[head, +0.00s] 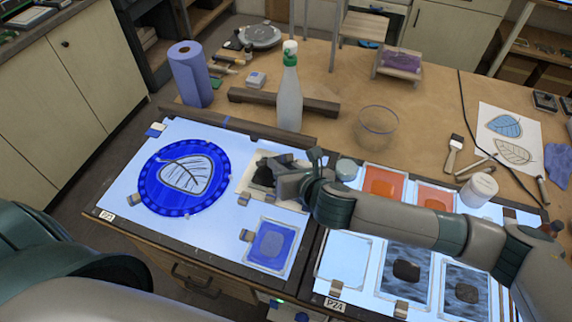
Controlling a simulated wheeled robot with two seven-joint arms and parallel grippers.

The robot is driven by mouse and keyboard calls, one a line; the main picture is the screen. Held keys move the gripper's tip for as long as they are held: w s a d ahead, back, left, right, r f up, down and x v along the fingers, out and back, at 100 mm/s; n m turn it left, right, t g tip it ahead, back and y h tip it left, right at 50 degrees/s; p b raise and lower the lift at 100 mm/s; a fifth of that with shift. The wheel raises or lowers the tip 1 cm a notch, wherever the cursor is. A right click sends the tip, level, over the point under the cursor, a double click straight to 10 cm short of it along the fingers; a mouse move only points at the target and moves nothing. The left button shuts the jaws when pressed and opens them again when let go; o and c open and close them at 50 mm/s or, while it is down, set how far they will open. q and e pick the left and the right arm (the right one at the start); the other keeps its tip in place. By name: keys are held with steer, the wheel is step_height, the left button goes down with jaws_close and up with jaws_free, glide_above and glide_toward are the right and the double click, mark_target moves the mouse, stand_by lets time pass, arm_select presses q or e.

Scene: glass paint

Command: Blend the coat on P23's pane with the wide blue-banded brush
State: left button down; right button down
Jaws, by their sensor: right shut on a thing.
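The left light panel (222,222) bears a tag (107,215) that seems to read P23. A round blue pane (150,187) lies on it, with a grey veined leaf shape (187,173) in its middle. My right gripper (264,173) is over a pale square piece (247,183) with dark patches, right of the round pane and apart from it. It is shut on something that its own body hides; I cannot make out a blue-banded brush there. My left gripper is not in view; only my left arm shows at the lower left.
A small blue square pane (270,246) lies near the panel's front edge. A green-capped bottle (289,100) and a blue paper roll (190,75) stand behind. A glass bowl (377,127) and a dark-bristled brush (455,150) are to the right. Orange panes (383,181) lie beyond my right arm.

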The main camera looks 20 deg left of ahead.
steer(key=shift+a+f, duration=0.1)
stand_by(0.3)
steer(key=shift+s+a, duration=0.1)
steer(key=shift+a, duration=1.3)
steer(key=shift+r, duration=2.6)
